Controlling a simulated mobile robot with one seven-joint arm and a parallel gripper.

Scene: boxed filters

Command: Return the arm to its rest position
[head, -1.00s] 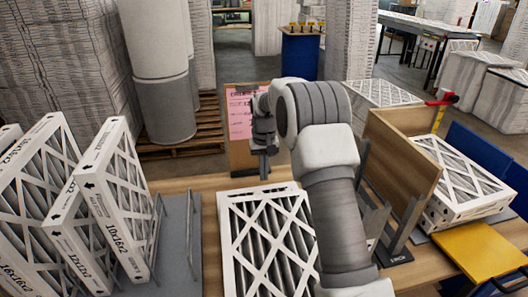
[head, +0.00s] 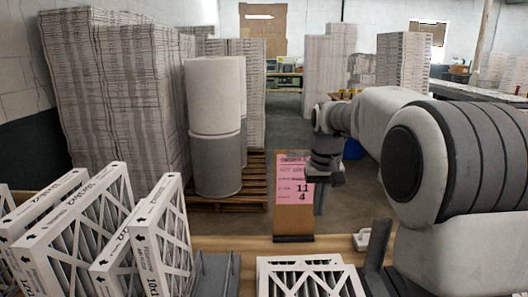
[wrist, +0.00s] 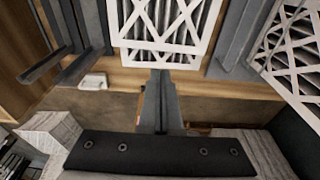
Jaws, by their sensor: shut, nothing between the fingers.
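My arm shows on the right of the head view, bent, with its large round joint close to the camera. My gripper (head: 320,200) hangs pointing down in front of the clipboard with a pink sheet (head: 293,170), and hides part of its right edge. In the wrist view my gripper (wrist: 160,80) shows as closed grey fingers, shut and empty. The fingertips appear in front of the near edge of a white-framed filter (wrist: 165,55); I cannot tell the gap. That filter also shows at the bottom of the head view (head: 312,280).
Several boxed filters (head: 75,235) stand upright in a rack at the left. The wooden table (head: 250,244) runs across the front. A small white item (wrist: 93,81) lies near its edge. Wrapped rolls (head: 215,130) stand on a pallet behind. Filter stacks line the back.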

